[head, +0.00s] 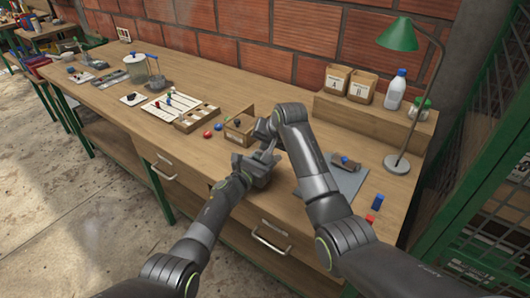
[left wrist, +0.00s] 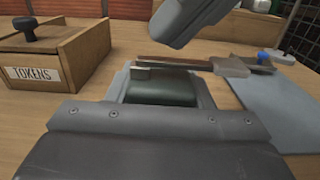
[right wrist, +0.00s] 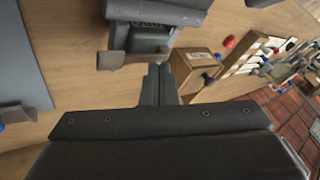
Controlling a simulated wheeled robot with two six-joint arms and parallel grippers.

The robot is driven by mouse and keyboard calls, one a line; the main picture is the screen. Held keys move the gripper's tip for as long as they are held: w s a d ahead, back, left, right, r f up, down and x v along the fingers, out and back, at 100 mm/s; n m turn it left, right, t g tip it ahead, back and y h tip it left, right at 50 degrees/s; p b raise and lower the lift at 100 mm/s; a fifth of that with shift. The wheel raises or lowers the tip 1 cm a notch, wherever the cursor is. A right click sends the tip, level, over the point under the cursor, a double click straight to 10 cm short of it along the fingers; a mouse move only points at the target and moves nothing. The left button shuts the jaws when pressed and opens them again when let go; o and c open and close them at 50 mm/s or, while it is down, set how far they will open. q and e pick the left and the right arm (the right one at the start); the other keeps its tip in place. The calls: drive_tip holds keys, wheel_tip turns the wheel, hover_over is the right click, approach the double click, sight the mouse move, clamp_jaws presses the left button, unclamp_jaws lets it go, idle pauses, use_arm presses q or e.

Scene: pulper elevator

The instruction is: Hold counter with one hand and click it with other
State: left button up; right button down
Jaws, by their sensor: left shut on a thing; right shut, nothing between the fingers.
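My left gripper (head: 258,173) is shut on the counter, above the front part of the bench. The counter (left wrist: 160,88) shows as a dark green body just past my left gripper in the left wrist view. In the right wrist view the counter (right wrist: 149,42) shows at the top, with a small number window partly in view. My right gripper (head: 266,130) is shut and empty. Its fingertips (right wrist: 158,70) point at the counter from close by; I cannot tell whether they touch it. In the head view the counter is mostly hidden by my grippers.
A wooden TOKENS box (left wrist: 40,55) with a dark knob stands beside the counter. A grey mat (head: 345,182) with a tool on it lies to the right. A green lamp (head: 398,36) and a raised shelf (head: 375,112) stand behind. Blue (head: 377,202) and red (head: 369,219) blocks lie near the front edge.

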drive_tip(key=shift+f, duration=0.6)
idle(0.5)
idle(0.3)
drive_tip(key=shift+r, duration=0.95)
drive_tip(key=shift+a+r, duration=0.1)
drive_tip(key=shift+r, duration=2.45)
use_arm(q)
drive_tip(key=o, duration=1.1)
drive_tip(key=shift+s, duration=0.1)
